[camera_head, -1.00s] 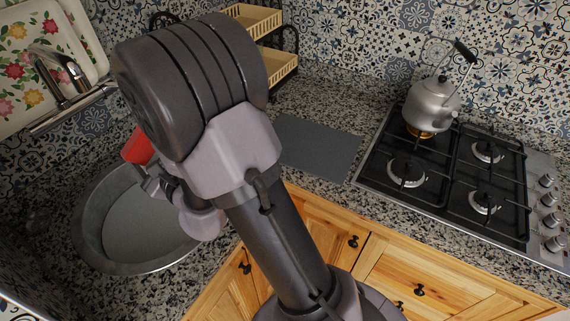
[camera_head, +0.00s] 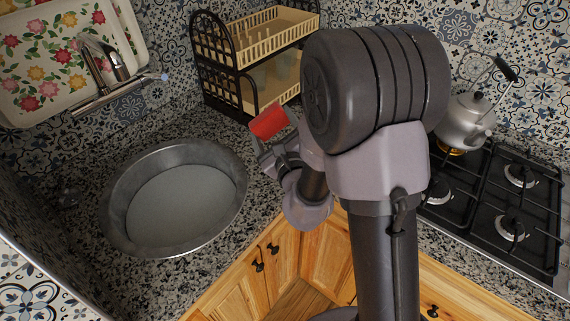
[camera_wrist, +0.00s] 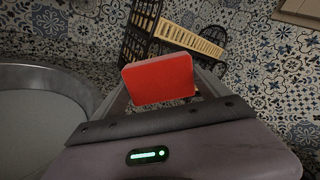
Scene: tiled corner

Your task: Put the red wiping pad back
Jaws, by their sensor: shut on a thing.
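The red wiping pad (camera_head: 269,121) is held by my gripper (camera_head: 274,146), to the right of the sink and in front of the dish rack in the head view. In the wrist view the red pad (camera_wrist: 159,80) is at the middle, its broad face toward the camera. My gripper (camera_wrist: 158,98) is shut on it; the fingertips are partly hidden behind the pad. The pad appears held up above the granite counter, apart from the sink and the rack.
The round metal sink (camera_head: 118,232) is at the left, with a faucet (camera_head: 100,85) behind it and floral trays (camera_head: 60,50) on the wall. A two-tier dish rack (camera_head: 203,68) stands in the corner. A kettle (camera_head: 466,122) sits on the gas hob (camera_head: 480,195) at the right.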

